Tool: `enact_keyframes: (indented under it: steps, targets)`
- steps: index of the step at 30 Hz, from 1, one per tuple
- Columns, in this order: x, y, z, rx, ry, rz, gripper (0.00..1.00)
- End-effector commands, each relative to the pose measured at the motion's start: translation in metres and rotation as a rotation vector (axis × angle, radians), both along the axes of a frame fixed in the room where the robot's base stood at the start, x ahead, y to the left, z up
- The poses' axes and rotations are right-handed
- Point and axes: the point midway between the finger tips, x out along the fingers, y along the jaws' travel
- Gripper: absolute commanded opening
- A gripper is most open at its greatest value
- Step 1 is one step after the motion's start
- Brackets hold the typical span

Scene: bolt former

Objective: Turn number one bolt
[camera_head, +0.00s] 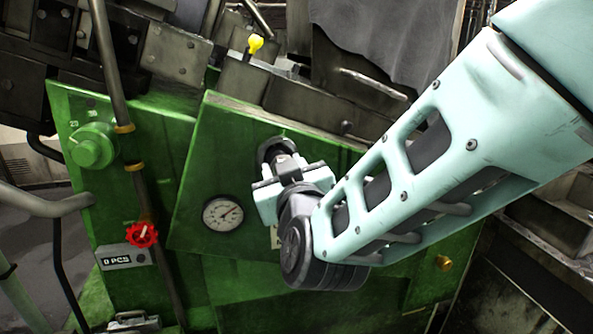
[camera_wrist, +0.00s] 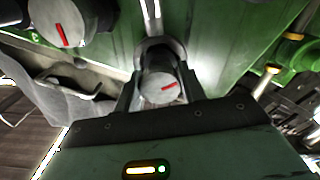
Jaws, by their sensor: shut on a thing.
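A round grey bolt (camera_wrist: 158,88) with a red line on its face sits on the green machine panel (camera_head: 190,220). My gripper (camera_head: 283,165) is at the upper middle of this panel in the head view. In the wrist view the fingers of my gripper (camera_wrist: 158,96) stand on both sides of the bolt and are shut on it. The red line is tilted, its right end higher. In the head view my gripper and arm hide most of the bolt. No number on it can be read.
A second grey knob (camera_wrist: 62,20) with a red mark is close by in the wrist view. A pressure gauge (camera_head: 223,214) is left of my gripper. A red handwheel (camera_head: 142,234), a green knob (camera_head: 92,147) and a pipe (camera_head: 112,80) are farther left.

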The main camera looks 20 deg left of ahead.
Motion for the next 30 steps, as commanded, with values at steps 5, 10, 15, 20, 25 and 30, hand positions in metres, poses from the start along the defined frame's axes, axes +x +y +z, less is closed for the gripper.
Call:
enact_keyframes:
  steps: [5, 10, 15, 20, 25, 30]
  targets:
    - [0.0, 0.0, -0.001, -0.011, -0.004, 0.0, 0.17]
    - [0.0, 0.0, -0.001, -0.011, -0.004, 0.0, 0.17]
    - [0.0, 0.0, -0.001, -0.01, -0.003, 0.0, 0.62]
    - [0.0, 0.0, 0.0, -0.009, -0.004, 0.001, 0.62]
    - [-0.002, -0.001, 0.0, -0.008, -0.004, 0.001, 0.62]
    - [-0.018, -0.01, -0.002, -0.007, -0.004, 0.002, 0.62]
